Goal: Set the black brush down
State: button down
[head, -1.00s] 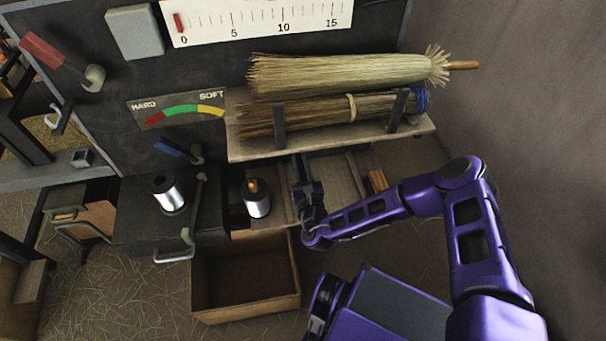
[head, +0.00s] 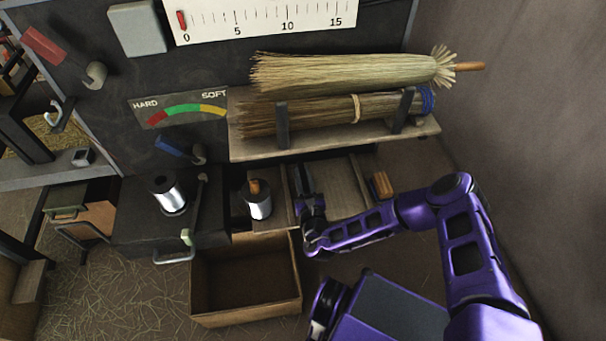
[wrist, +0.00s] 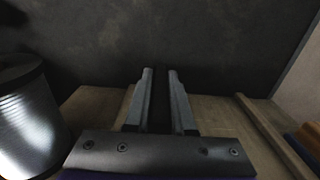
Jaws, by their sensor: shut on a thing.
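My gripper (head: 303,172) is low over the wooden bench below the broom shelf, between the silver can and a wooden strip. In the wrist view its two fingers (wrist: 160,74) are close together, with a dark strip between them. This strip (wrist: 159,112) looks like the black brush, gripped upright, but it blends into the dark wall behind. Its lower end is hidden by the gripper body, so I cannot tell whether it touches the bench. In the head view the brush cannot be made out apart from the dark fingers.
A silver can (head: 259,207) with a wooden piece in it stands left of my gripper. An orange-brown block (head: 381,185) lies to the right, past the strip (head: 356,180). The shelf (head: 330,143) with brooms hangs above. An open box (head: 245,312) stands below.

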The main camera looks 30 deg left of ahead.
jog(key=c, duration=0.8)
grip_release()
jog(key=shift+o, duration=0.2)
jog(key=shift+r, duration=0.2)
jog(key=shift+r+p, duration=0.5)
jog(key=shift+r, duration=0.15)
jog(key=p+v, duration=0.1)
jog(key=v, duration=1.1)
jog(key=shift+f, duration=0.35)
